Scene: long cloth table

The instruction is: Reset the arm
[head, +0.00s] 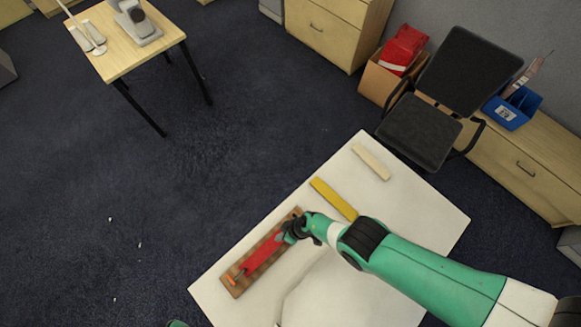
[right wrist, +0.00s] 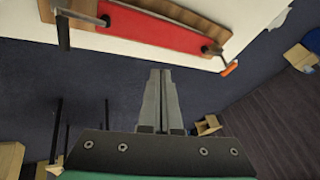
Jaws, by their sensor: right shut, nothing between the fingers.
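My right arm reaches in from the lower right of the head view. Its gripper (head: 287,236) shows over the upper end of a brown wooden board (head: 236,290) with a red strip (head: 262,257) on it. In the right wrist view the gripper's two fingers (right wrist: 160,75) are together with nothing between them. The board (right wrist: 205,25) and red strip (right wrist: 160,28) lie beyond the fingertips, with a visible gap. A clamp with an orange handle (right wrist: 230,68) is at one end of the board. My left gripper is not in view.
The white table (head: 345,285) also holds a yellow strip (head: 333,198) and a pale beige block (head: 371,162). A black chair (head: 418,130) stands close to its far edge. Dark carpet (head: 130,200) lies open to the left, with a small wooden table (head: 125,60) beyond.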

